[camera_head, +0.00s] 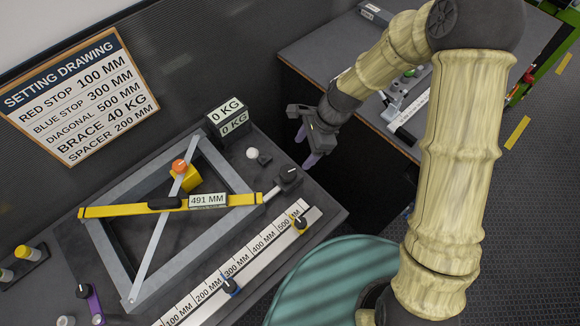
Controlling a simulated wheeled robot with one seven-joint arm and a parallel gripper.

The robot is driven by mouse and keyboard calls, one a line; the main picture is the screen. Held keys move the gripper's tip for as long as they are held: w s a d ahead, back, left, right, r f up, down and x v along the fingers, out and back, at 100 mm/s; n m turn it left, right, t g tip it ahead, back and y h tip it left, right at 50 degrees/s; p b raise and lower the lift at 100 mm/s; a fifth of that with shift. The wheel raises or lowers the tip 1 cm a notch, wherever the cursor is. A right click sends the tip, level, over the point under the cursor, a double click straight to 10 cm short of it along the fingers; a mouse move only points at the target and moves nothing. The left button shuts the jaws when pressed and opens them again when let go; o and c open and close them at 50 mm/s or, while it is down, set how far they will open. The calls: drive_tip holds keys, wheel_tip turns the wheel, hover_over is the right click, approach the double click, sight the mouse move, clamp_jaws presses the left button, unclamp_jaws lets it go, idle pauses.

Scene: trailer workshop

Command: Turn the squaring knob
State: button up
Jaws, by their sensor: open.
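A black knob (289,175) sits on a dark block at the right end of the bench fixture, with a short rod running to the grey frame's corner. It looks like the squaring knob, though no label shows. The grey metal frame (118,205) carries a diagonal bar and a yellow gauge (130,211) whose display (207,200) reads 491 MM. My gripper (304,147) is open and empty, its purple fingers above and slightly right of the knob in the picture, apart from it.
An orange knob (180,165) sits on a yellow block. A 0 KG display box (228,118) stands behind the frame. A ruler rail (262,255) with blue and yellow stops runs in front. A setting drawing (80,97) lists diagonal 500 MM. Another bench (325,55) stands behind.

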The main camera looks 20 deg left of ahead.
sight(288, 172)
drive_tip(key=p+x, duration=0.2)
drive_tip(key=x, duration=0.9)
drive_tip(key=shift+f, duration=0.1)
drive_tip(key=c, duration=1)
drive_tip(key=shift+n, duration=0.4)
